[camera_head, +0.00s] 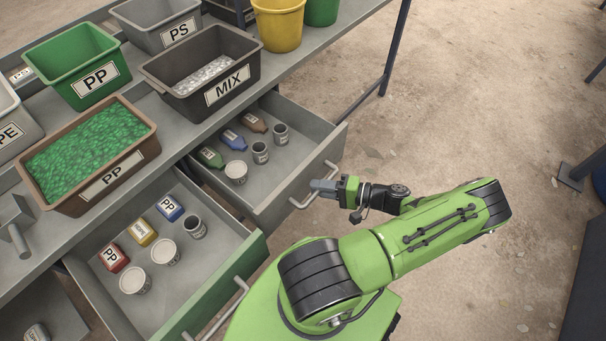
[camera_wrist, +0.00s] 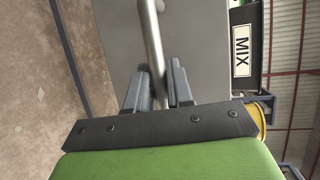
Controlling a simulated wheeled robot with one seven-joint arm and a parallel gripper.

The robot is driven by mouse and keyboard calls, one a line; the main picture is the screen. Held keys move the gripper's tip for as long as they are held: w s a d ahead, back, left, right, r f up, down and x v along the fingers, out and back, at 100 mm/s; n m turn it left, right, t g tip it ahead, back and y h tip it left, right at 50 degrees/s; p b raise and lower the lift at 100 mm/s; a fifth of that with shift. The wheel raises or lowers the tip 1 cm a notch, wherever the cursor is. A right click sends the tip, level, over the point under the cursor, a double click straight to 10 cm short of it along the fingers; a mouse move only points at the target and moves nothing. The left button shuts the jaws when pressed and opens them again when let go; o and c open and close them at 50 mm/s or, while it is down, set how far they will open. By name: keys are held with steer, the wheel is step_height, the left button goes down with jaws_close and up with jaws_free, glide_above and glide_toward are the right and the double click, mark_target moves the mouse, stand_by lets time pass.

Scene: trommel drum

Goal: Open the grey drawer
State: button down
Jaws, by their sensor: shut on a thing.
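The grey drawer (camera_head: 318,147) is pulled out from under the bench below the MIX bin. Inside it lie green, blue and brown bottles and several small cups. Its bar handle (camera_head: 303,201) is on the front panel. The drawer's grey front (camera_wrist: 205,60) fills the space behind. The exact finger contact is small in the head view.
A green-fronted drawer (camera_head: 250,262) is also open at the lower left, holding several bottles and cups. My arm passes close to its right end. The bench (camera_head: 290,67) carries bins, including the MIX bin (camera_head: 185,88).

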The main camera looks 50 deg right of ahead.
steer(key=shift+s+a, duration=0.15)
steer(key=shift+s, duration=1.75)
steer(key=c, duration=1.1)
jaws_free()
steer(key=v, duration=1.5)
steer(key=shift+s, duration=0.35)
